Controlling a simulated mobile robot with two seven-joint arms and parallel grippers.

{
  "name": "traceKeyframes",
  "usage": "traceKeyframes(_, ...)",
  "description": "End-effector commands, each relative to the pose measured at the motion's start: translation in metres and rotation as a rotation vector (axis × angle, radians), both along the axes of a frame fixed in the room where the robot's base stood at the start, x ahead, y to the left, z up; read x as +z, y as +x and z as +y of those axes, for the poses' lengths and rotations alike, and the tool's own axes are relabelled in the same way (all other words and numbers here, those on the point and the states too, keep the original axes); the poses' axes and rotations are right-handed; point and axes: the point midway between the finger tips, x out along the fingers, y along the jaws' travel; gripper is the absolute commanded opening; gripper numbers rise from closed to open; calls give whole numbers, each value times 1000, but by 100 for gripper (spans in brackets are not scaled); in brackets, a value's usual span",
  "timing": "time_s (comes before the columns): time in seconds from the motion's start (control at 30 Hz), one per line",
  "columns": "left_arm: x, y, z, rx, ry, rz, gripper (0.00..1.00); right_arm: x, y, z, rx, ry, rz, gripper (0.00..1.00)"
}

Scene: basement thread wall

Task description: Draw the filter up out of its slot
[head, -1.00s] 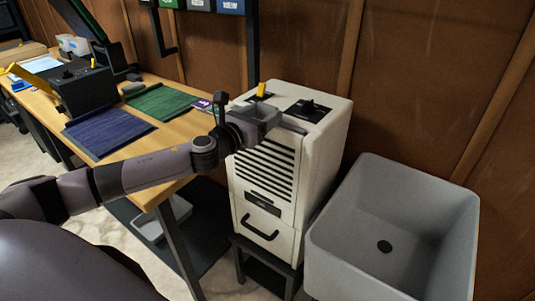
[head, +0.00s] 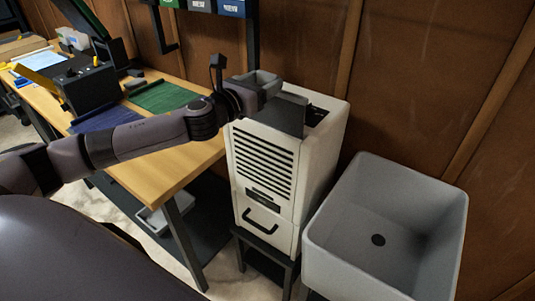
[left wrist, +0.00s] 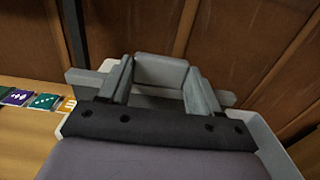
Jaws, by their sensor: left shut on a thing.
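The filter (head: 284,116) is a flat dark grey panel. It stands up out of the top of the white slatted unit (head: 265,160), and I cannot tell whether its lower edge is still inside the slot. My left gripper (head: 268,82) is shut on the filter's upper part, above the unit. In the left wrist view the left gripper (left wrist: 160,70) has its two fingers on either side of a pale piece, with a grey bar (left wrist: 84,80) reaching out past them. My right gripper is not in view.
A grey sink (head: 385,225) stands close on the right of the unit. A wooden bench (head: 165,160) with a blue mat (head: 93,122) and a green mat (head: 166,97) is on the left. A brown panelled wall (head: 425,80) stands close behind.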

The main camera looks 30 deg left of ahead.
Motion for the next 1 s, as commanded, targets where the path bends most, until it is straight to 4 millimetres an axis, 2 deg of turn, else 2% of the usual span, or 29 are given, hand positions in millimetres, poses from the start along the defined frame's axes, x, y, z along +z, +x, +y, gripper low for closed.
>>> traceKeyframes(1.0,104,0,0,0,0,-2,36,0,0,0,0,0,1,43)
